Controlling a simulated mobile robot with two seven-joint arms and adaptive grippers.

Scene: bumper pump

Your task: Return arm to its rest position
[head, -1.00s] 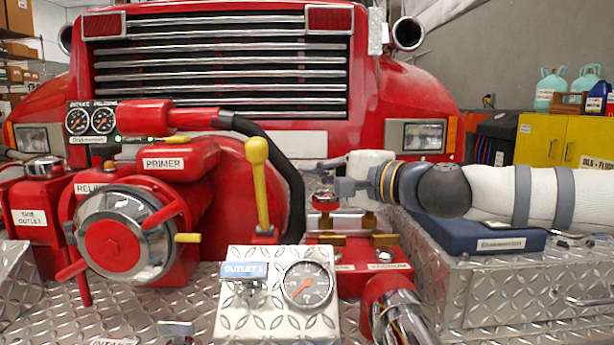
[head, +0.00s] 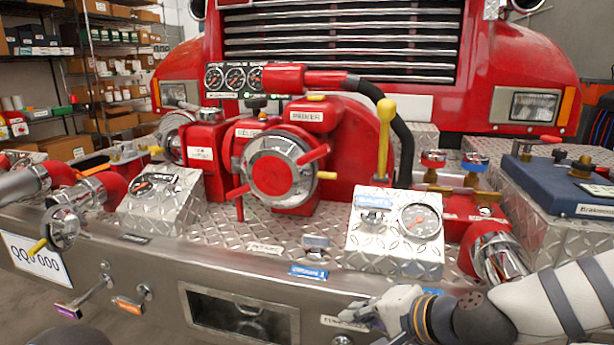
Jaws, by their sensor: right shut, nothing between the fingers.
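My right gripper (head: 352,314) is low in front of the steel bumper face (head: 300,285), below the right gauge box. Its arm comes in from the lower right in white sleeving with grey bands. The jaws look closed, with nothing seen between them. My left gripper is not in view. The red pump (head: 283,172) sits behind on the diamond-plate deck, with a chrome wheel and red handles. The yellow-knobbed lever (head: 386,125) stands upright to its right, apart from my gripper.
The right gauge box (head: 395,232) and left gauge box (head: 160,200) stand on the deck. A chrome-ended outlet (head: 498,255) is at the right, near my forearm. A blue case (head: 565,180) lies on the right compartment. Two pull handles (head: 85,298) protrude at lower left.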

